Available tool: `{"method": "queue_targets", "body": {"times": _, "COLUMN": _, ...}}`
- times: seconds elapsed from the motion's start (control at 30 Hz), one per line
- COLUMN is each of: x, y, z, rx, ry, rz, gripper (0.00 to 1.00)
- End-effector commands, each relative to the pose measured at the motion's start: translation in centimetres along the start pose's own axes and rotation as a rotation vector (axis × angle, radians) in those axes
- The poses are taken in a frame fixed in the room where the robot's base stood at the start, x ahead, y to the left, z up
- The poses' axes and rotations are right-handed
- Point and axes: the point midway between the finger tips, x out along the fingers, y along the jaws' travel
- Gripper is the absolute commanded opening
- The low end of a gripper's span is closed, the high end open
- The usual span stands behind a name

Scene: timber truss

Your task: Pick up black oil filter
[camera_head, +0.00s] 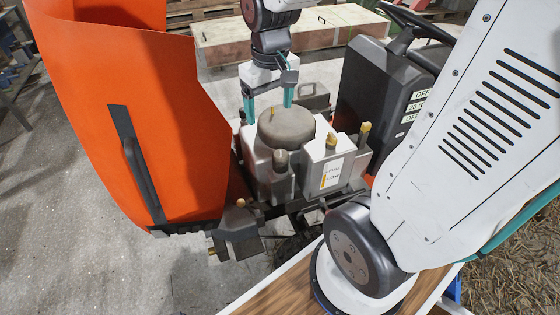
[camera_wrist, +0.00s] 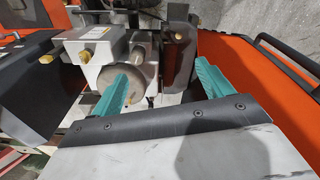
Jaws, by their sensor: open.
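A dark grey-brown, round drum-like part (camera_head: 287,128) stands on top of the grey metal engine block. It is the most filter-like thing here, but I cannot be sure it is the oil filter. My gripper (camera_head: 268,114) hangs over the block, its two teal fingers apart and empty, at the far left side of that part. In the wrist view the round part (camera_wrist: 144,72) lies partly behind the left finger of my gripper (camera_wrist: 163,71). A dark upright unit (camera_wrist: 181,58) shows between the fingers.
A raised orange hood (camera_head: 135,100) stands close on the left. Brass-coloured caps (camera_head: 331,140) stick up from the grey block (camera_head: 328,172). A black console (camera_head: 370,90) and steering wheel (camera_head: 415,22) stand at the right. A long crate (camera_head: 275,38) lies behind.

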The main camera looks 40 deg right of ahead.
Motion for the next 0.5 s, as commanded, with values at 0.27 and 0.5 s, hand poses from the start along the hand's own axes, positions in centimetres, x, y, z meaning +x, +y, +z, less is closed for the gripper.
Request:
{"method": "queue_targets", "body": {"times": 0.27, "x": 10.0, "y": 4.5, "z": -6.6, "rx": 0.009, "ry": -0.038, "rz": -0.003, "gripper": 0.79}}
{"method": "queue_targets", "body": {"times": 0.5, "x": 20.2, "y": 8.4, "z": -9.5, "rx": 0.015, "ry": -0.059, "rz": -0.007, "gripper": 0.79}}
